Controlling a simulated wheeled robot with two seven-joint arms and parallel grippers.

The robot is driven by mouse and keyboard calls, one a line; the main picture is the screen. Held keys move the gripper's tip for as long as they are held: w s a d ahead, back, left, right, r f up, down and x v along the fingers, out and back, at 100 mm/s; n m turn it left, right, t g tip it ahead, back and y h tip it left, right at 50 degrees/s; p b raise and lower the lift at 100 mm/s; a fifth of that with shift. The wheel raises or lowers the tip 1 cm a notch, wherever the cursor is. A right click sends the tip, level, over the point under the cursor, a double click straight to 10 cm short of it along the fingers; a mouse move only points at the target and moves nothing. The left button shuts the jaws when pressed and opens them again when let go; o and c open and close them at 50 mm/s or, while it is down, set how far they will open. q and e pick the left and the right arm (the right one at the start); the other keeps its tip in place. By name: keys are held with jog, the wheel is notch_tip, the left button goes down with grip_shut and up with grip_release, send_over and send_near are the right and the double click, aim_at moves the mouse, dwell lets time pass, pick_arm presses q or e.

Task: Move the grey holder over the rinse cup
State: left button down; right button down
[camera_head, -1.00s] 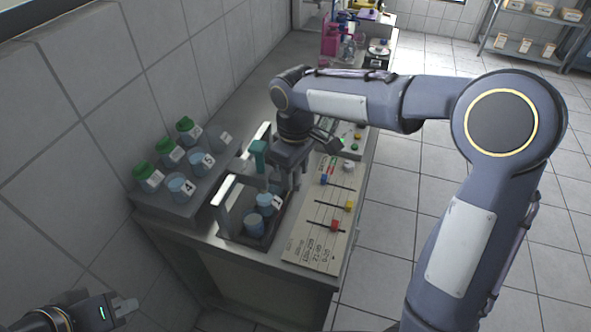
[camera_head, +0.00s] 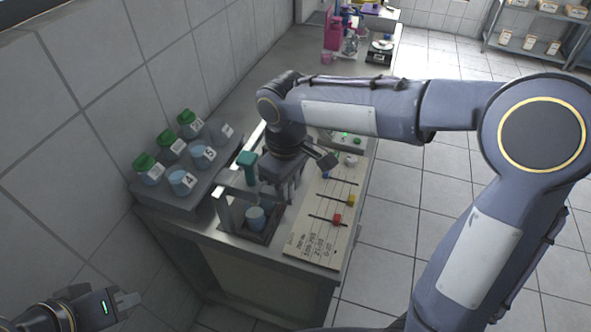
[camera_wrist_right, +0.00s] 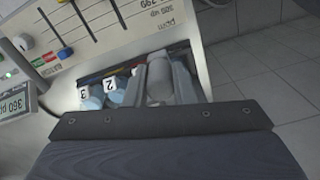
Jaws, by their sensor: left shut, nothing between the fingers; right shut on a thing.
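My right gripper (camera_head: 275,188) is over the near part of the slotted rack, beside a teal piece (camera_head: 248,167). In the right wrist view its fingers are shut on a pale grey rounded piece, which I take as the grey holder (camera_wrist_right: 159,82). The holder's lower end is hidden. Cups labelled 2 (camera_wrist_right: 115,91) and 3 (camera_wrist_right: 90,98) show beside the fingers. My left gripper (camera_head: 124,301) is shut and empty, low at the left.
A grey stepped stand (camera_head: 150,196) with green-capped jars and numbered cups is at left, by the wall.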

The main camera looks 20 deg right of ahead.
jog(key=shift+s+a, duration=0.35)
jog(key=shift+s, duration=0.15)
jog(key=c, duration=1.7)
grip_release()
jog(key=o, duration=0.5)
jog(key=shift+s+a, duration=0.1)
jog(key=shift+s, duration=0.05)
notch_tip(320, 180, up, 8)
